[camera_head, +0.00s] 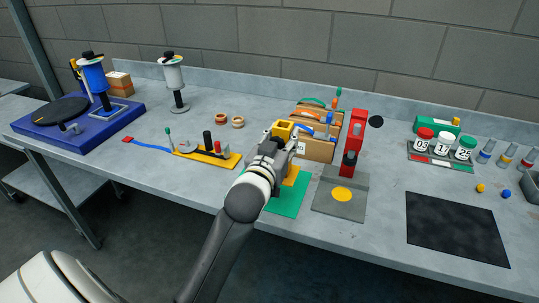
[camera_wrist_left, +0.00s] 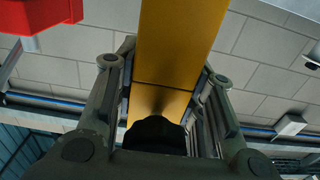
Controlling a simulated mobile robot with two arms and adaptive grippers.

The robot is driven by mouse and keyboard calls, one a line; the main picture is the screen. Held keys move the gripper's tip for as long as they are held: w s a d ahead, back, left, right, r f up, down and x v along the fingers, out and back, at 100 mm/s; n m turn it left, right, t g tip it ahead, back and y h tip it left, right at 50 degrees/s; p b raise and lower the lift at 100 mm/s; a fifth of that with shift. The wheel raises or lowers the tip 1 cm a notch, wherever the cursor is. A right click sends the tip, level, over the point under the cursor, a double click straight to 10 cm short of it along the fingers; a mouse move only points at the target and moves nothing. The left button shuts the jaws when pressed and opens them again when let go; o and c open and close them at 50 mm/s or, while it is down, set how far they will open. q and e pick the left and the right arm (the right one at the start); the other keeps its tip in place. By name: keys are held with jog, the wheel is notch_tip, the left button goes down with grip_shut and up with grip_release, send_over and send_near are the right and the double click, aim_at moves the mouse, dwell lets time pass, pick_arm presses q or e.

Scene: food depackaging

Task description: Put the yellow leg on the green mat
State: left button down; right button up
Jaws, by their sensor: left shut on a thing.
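My left gripper (camera_head: 287,152) is over the back part of the green mat (camera_head: 287,205) and is shut on the yellow leg (camera_head: 292,176). Yellow shows both above the gripper and below it, in front of the mat. In the left wrist view, the yellow leg (camera_wrist_left: 180,40) runs between the two fingers (camera_wrist_left: 165,95). My gripper and arm hide part of the leg and part of the mat. I cannot tell whether the leg's lower end touches the mat. My right gripper is not in view.
A red device (camera_head: 354,135) on a grey plate (camera_head: 325,205) stands right of the mat. Brown boxes (camera_head: 318,150) are close behind my gripper. A yellow tool board (camera_head: 215,158) is to the left. A black mat (camera_head: 455,230) lies at right. The table's front edge is near.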

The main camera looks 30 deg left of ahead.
pick_arm(q)
jog(key=w+a+f, duration=0.1)
jog(key=a+f, duration=0.2)
jog(key=w+a+f+p, duration=0.1)
jog(key=f, duration=0.1)
jog(key=shift+w+a, duration=0.3)
jog(key=shift+a, duration=0.1)
jog(key=f, duration=0.3)
jog(key=a+f+p, duration=0.1)
jog(key=shift+w+f, duration=0.3)
jog(key=shift+f, duration=0.1)
jog(key=c, duration=0.9)
grip_release()
jog(key=shift+c, duration=0.2)
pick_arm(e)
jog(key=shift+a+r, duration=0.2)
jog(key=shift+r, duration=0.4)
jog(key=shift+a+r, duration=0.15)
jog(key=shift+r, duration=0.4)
pick_arm(q)
jog(key=b+v, duration=0.2)
jog(key=v, duration=1)
jog(key=shift+b, duration=0.3)
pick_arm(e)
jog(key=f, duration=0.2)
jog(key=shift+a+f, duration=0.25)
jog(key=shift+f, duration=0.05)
